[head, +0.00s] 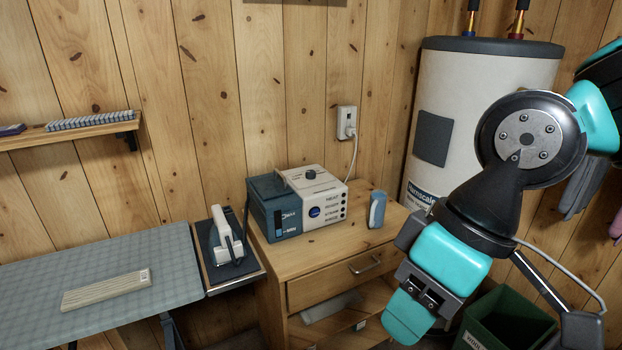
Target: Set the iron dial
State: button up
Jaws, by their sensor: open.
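A steam station box (262,209), blue and white, stands on the wooden cabinet. A dark round dial (310,174) sits on its white top; its pointer setting is too small to read. A white iron (228,236) rests on a dark stand at the right end of the ironing board. My gripper (408,314) hangs low at the right, in front of the cabinet, apart from the box and dial. It is open and I see nothing held in it; its fingertips are seen only partly.
A blue-grey bottle-like object (377,209) stands on the cabinet (330,248) right of the box. A water heater (470,120) stands behind my arm, and a green bin (507,322) below it. The ironing board (110,265) holds a cream folded cloth-like item (107,289).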

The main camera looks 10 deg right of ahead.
aim_at(310, 174)
jog(key=u, duration=0.05)
jog(key=i, duration=1.6)
jog(key=u, duration=0.45)
